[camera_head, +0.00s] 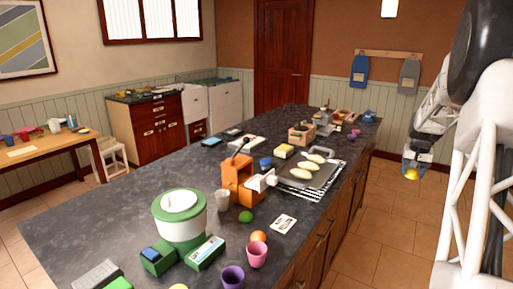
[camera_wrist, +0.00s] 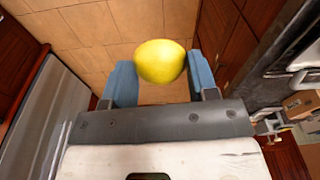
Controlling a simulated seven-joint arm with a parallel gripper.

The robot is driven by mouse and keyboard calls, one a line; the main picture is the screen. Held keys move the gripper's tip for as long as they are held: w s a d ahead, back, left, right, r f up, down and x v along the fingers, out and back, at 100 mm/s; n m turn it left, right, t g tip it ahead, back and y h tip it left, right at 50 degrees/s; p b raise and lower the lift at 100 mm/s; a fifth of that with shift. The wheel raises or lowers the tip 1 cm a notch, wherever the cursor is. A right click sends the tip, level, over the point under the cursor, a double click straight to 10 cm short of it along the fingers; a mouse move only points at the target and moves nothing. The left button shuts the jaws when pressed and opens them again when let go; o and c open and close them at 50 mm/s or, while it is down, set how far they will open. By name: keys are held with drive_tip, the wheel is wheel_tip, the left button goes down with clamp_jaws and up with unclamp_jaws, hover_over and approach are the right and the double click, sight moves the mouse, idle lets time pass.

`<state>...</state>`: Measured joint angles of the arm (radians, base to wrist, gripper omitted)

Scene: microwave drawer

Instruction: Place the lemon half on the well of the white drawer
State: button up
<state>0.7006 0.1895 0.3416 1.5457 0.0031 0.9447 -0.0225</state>
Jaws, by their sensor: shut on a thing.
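The lemon half (camera_wrist: 160,60) is yellow and rounded, and sits between the two blue fingers of my gripper (camera_wrist: 162,76) in the wrist view. My gripper is shut on it. In the head view my gripper (camera_head: 415,163) hangs at the right, off the counter's side and over the tiled floor, with the yellow lemon half (camera_head: 411,175) at its lower end. I cannot make out an open white drawer or its well in either view. A pale grey appliance front (camera_wrist: 42,115) shows at the left of the wrist view; I cannot tell whether it is the drawer.
A long dark counter (camera_head: 85,222) fills the middle, holding an orange device (camera_head: 238,180), a green-and-white pot (camera_head: 180,215), a tray with pale loaves (camera_head: 325,176) and cups. White units (camera_head: 222,100) stand at the back left. The floor (camera_head: 390,230) below my gripper looks clear.

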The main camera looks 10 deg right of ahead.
drive_tip(key=w+a+n, duration=0.2)
drive_tip(key=w+a, duration=0.3)
drive_tip(key=w, duration=1)
drive_tip(key=n+y, duration=0.1)
drive_tip(key=n, duration=0.7)
approach(264, 155)
drive_tip(key=s+a+r, duration=0.2)
drive_tip(key=s+r, duration=0.1)
drive_tip(key=s, duration=0.2)
drive_tip(key=shift+d, duration=0.2)
drive_tip(key=shift+f, duration=3.1)
drive_tip(key=shift+f, duration=1.9)
